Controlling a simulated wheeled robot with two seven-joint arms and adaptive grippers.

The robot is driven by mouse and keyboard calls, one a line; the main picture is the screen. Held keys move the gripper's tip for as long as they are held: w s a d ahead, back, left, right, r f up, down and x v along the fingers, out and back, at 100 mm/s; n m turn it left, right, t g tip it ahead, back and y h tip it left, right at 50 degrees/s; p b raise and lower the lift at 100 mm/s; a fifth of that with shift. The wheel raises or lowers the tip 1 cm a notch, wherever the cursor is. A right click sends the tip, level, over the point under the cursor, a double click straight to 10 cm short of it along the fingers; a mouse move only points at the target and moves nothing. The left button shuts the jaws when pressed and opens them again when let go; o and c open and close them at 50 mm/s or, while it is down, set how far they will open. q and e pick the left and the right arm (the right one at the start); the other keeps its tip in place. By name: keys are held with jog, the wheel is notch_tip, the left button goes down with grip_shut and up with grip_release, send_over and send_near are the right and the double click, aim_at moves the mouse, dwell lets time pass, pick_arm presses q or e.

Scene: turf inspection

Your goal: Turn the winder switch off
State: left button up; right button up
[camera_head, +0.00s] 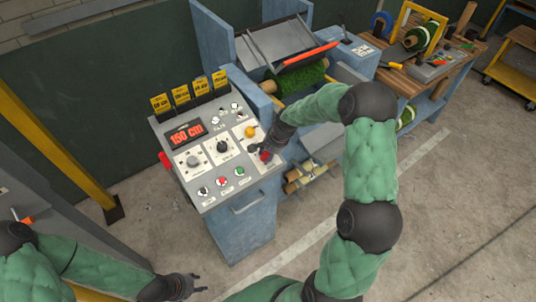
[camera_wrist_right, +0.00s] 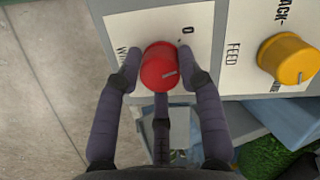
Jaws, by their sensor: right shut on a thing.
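The winder switch is a red round knob (camera_wrist_right: 160,66) on a white plate, with part of its label, "WIN", showing beside it. Its pale pointer line is toward the right side of the knob; the "0" mark is up and to the right. My right gripper (camera_wrist_right: 158,78) has its dark fingers around the knob, touching its sides. In the head view the right gripper (camera_head: 267,148) is at the right edge of the control panel (camera_head: 205,150), and the red knob (camera_head: 266,156) is partly hidden. My left gripper (camera_head: 200,283) is empty, low at the left, with its fingers apart.
A yellow knob (camera_head: 250,132) with a "FEED" label sits close to the red one. The panel also has a "150 cm" display (camera_head: 186,134), black knobs and several buttons. Rolled turf (camera_head: 300,78) is in the machine behind. A workbench (camera_head: 440,65) stands at the right.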

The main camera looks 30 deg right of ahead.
jog(key=n, duration=0.5)
jog(key=shift+w+a+g+h+b, duration=0.1)
jog(key=shift+a+g+h+b, duration=0.05)
jog(key=shift+g+h+b, duration=0.2)
jog(key=shift+n, duration=0.3)
jog(key=o, duration=1.1)
jog(key=shift+a, duration=0.1)
jog(key=shift+r, duration=0.1)
jog(key=shift+r, duration=0.3)
jog(key=v, duration=1.1)
jog(key=shift+s+r, duration=0.1)
jog(key=shift+s, duration=0.1)
